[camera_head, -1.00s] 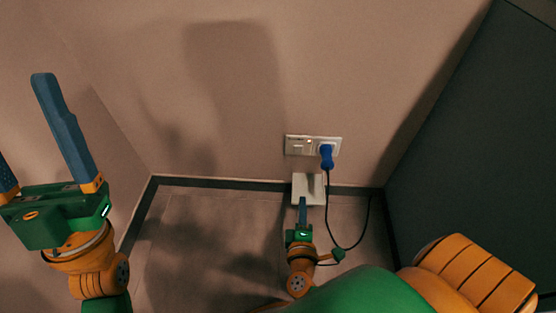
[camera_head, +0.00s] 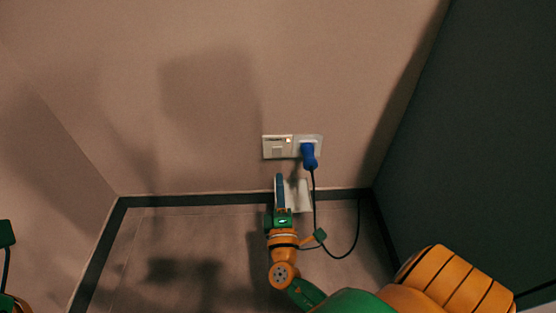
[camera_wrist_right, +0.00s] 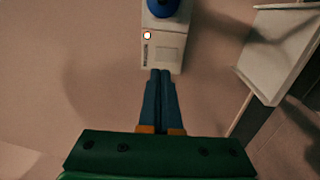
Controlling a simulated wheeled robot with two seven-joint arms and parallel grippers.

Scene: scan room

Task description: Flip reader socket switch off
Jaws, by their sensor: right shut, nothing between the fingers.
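The white socket plate (camera_head: 270,142) is on the wall, with a small lit orange-red light (camera_head: 288,140) near its middle. A blue plug (camera_head: 309,156) sits in its right half. The switch (camera_head: 277,151) is in the left half; its position is too small to tell. My right gripper (camera_head: 279,176) is shut and empty, its blue fingers pointing up just below the plate. In the right wrist view, the fingertips (camera_wrist_right: 161,72) are at the near end of the plate (camera_wrist_right: 165,52); I cannot tell whether they touch. Only part of my left arm shows at the left edge.
A black cable (camera_head: 316,200) hangs from the plug and loops beside my right wrist. A white box-like object (camera_head: 300,195) stands below the plate, close to the right fingers. A dark panel (camera_head: 480,140) bounds the right side. The wall left of the plate is clear.

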